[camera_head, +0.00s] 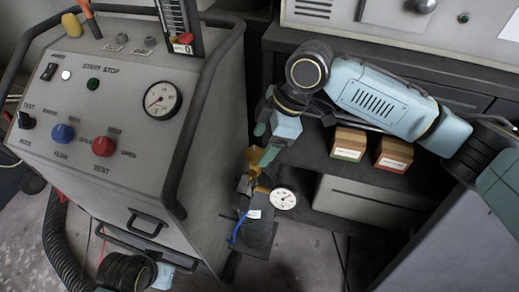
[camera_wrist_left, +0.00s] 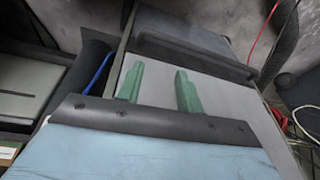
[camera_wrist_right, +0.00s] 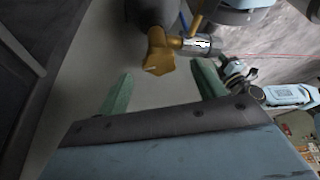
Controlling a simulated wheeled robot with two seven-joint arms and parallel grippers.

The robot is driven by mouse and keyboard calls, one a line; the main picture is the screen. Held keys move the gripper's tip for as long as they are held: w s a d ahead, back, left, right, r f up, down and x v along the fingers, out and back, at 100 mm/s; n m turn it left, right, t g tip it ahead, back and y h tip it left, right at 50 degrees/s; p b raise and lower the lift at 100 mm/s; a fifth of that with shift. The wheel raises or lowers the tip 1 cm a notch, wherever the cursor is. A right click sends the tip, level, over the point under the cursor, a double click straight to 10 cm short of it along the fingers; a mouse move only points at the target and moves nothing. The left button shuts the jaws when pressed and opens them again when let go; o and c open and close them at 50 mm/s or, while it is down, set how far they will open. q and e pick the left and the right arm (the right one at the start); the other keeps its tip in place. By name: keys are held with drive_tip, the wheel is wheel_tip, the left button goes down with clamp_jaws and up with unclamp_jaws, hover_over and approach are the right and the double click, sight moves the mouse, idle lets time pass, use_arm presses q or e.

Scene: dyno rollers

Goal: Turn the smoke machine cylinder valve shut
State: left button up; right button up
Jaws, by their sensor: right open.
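The smoke machine cylinder (camera_head: 262,236) is a dark upright bottle beside the grey console, with a brass valve (camera_head: 253,160) on top and a round white gauge (camera_head: 283,199) at its side. My right gripper (camera_head: 265,142) is at the valve from above, fingers apart. In the right wrist view, the brass valve (camera_wrist_right: 157,52) shows just beyond the gap between the open green fingers (camera_wrist_right: 165,80); I cannot tell whether either touches it. My left gripper is low beside the console; in the left wrist view its green fingers (camera_wrist_left: 159,70) are apart with nothing between them.
The grey console (camera_head: 215,165) with knobs, a gauge and a rail fills the left. A dark shelf (camera_head: 310,160) behind the cylinder holds two small cardboard boxes (camera_head: 349,143). A blue hose (camera_head: 238,226) runs beside the cylinder. A black corrugated hose (camera_head: 62,245) lies at the lower left.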

sight(255, 157)
use_arm(q)
drive_tip(key=shift+d+r+b, duration=0.15)
drive_tip(key=shift+d+r, duration=0.05)
drive_tip(key=shift+r, duration=0.4)
drive_tip(key=shift+d+r+b, duration=0.15)
drive_tip(key=shift+d+r, duration=0.05)
drive_tip(key=shift+r, duration=0.35)
use_arm(e)
drive_tip(key=shift+x, duration=1.2)
drive_tip(key=c, duration=0.9)
use_arm(q)
drive_tip(key=shift+r, duration=0.1)
use_arm(e)
drive_tip(key=shift+c, duration=0.4)
